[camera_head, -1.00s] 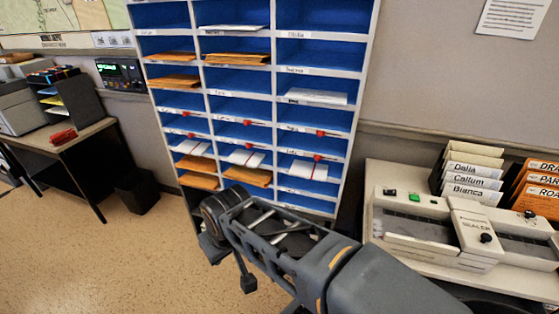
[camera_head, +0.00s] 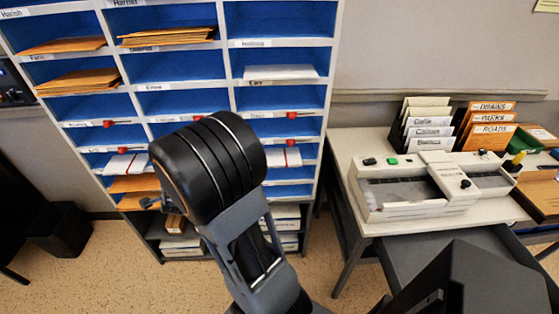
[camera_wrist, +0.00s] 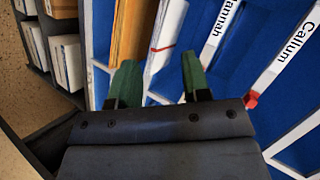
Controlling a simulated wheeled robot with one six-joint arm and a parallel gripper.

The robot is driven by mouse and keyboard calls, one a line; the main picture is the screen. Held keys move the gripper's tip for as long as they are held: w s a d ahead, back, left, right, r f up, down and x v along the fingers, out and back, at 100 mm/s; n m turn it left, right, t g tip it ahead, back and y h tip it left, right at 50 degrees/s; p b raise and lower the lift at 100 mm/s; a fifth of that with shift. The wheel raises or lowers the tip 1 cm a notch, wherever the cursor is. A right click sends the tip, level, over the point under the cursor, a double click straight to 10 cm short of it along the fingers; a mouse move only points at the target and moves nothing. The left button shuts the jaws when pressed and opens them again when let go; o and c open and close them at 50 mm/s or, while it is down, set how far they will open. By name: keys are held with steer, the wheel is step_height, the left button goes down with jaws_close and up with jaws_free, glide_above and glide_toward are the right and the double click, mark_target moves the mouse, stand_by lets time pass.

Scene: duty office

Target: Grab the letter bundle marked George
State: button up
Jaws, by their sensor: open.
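The blue-backed pigeonhole rack (camera_head: 330,60) fills the left and middle of the head view. White letter bundles with red bands lie in its lower rows, one at left (camera_head: 124,163) and one at right (camera_head: 285,157). I cannot read a George label in any view. In the wrist view my gripper (camera_wrist: 161,82) is open, with two green fingers pointing at the rack. A white bundle with a red band (camera_wrist: 168,32) is beyond the gap between them; I see nothing held. In the head view my arm hides the gripper and part of the lower middle cells.
Orange envelopes (camera_wrist: 134,32) lie beside the banded bundle. Labels reading "annah" and Callum (camera_wrist: 295,40) are to the right. A table with a sealer machine (camera_head: 415,185) and letter holders (camera_head: 428,125) stands right of the rack. A black bin (camera_head: 62,232) is at lower left.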

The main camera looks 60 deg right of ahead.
steer(key=s+d+f+m+g+h, duration=0.3)
steer(key=s+d+f+m+h, duration=0.15)
steer(key=d+m, duration=0.35)
steer(key=m+g+h+b, duration=0.1)
steer(key=m+g+h, duration=0.5)
steer(key=m+g, duration=0.15)
glide_toward(276, 167)
steer(key=shift+g+h, duration=0.35)
steer(key=shift+g, duration=0.1)
steer(key=shift+s+d+f+p, duration=0.1)
steer(key=shift+d+p, duration=0.3)
steer(key=shift+d, duration=1.05)
steer(key=shift+s+d+f+p, duration=0.15)
steer(key=shift+d+p, duration=0.3)
steer(key=shift+d, duration=1)
steer(key=shift+s+d+f+p, duration=0.1)
steer(key=shift+d+p, duration=0.3)
steer(key=shift+d, duration=1.8)
steer(key=shift+f, duration=0.1)
steer(key=shift+c, duration=0.4)
jaws_close()
